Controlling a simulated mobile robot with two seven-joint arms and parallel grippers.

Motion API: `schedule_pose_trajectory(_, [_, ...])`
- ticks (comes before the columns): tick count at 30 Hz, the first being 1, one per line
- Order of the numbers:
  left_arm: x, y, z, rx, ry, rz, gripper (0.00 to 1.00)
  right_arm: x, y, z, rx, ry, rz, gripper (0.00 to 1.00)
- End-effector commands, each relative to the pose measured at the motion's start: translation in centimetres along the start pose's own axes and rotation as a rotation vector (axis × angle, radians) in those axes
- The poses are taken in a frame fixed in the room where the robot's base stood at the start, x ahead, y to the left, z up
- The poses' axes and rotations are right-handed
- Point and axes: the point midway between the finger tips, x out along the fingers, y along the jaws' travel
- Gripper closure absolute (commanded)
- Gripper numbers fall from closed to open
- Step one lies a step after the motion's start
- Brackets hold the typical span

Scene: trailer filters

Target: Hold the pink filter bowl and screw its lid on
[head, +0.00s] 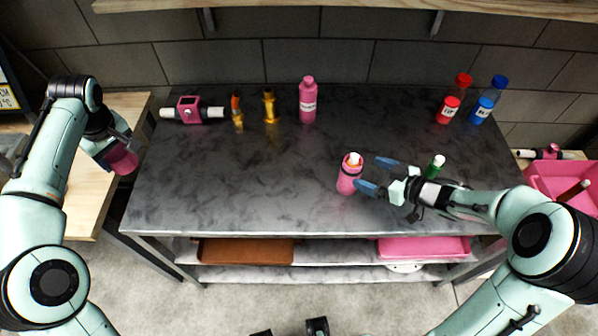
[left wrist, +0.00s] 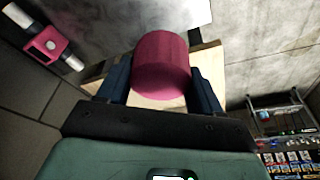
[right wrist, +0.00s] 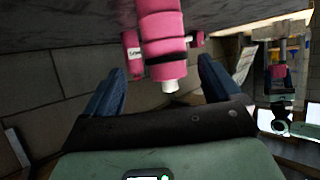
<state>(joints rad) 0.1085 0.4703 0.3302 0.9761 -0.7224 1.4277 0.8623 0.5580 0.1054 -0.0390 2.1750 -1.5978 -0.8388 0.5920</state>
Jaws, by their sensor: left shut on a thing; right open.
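The pink filter bowl (head: 347,184) stands upright near the table's front, with a black ring near its top and a white piece sticking out. It also shows in the right wrist view (right wrist: 162,30), between the finger directions. My right gripper (head: 375,174) is open and empty just right of the bowl, its fingers pointing at it. My left gripper (head: 116,147) is shut on a dark pink ribbed cylinder (left wrist: 162,68), which looks like the lid. It is held left of the table's left edge, apart from the bowl. The cylinder's far end is hidden.
A pink bottle (head: 308,104), two amber pieces (head: 270,107) and a pink housing with white pipe ends (head: 189,109) stand along the back. Red (head: 448,110) and blue (head: 482,111) bottles stand back right. The table's middle is clear.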

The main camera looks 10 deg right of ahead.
Motion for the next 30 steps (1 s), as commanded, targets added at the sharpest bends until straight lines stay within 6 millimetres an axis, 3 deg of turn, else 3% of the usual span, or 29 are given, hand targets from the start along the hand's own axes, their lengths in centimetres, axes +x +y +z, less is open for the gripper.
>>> schedule_pose_trajectory(4, [0.3,0.0,0.1,0.0,-0.001,-0.001,0.64,1.6,0.0,0.1,0.0,0.0,0.0,0.1])
schedule_pose_trajectory(16, [0.4,-0.1,0.2,0.0,-0.001,-0.001,0.64,2.1,-0.1,0.0,0.0,0.001,0.0,0.1])
schedule_pose_trajectory(24, [1.3,-0.2,0.6,0.001,-0.004,-0.004,0.64,6.0,-0.8,0.1,0.0,0.001,-0.002,0.1])
schedule_pose_trajectory(30, [1.3,-0.2,0.6,0.001,-0.004,-0.004,0.64,7.0,-0.8,0.0,0.0,0.001,0.002,0.1])
